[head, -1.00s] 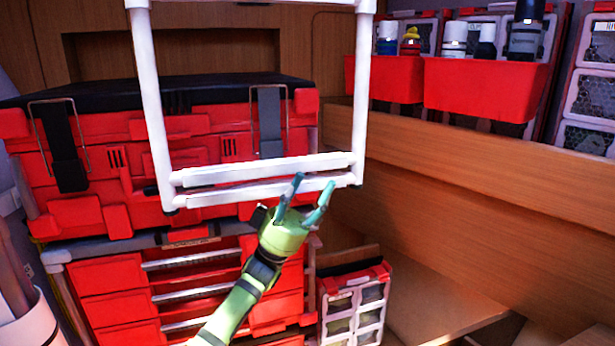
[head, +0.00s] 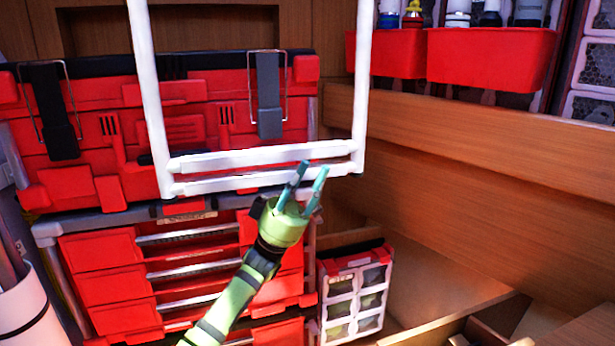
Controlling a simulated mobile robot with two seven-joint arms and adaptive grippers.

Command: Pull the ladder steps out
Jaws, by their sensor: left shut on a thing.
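The white ladder (head: 151,100) hangs in the upper middle of the head view, with two side rails and a pair of white steps at its lower end. The upper step bar (head: 225,160) lies just above the lower step bar (head: 230,184). My left gripper (head: 308,177), green with teal fingers, is at the right part of the lower bar. Its fingers are shut on the lower step bar, one finger on each side of it as far as I can see. My right gripper is not in view.
A red tool case (head: 180,130) with grey latches stands behind the ladder, above red drawers (head: 105,290). A small white-framed organizer (head: 355,300) is at lower right. Red bins (head: 490,60) hang above a wooden wall panel (head: 460,150).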

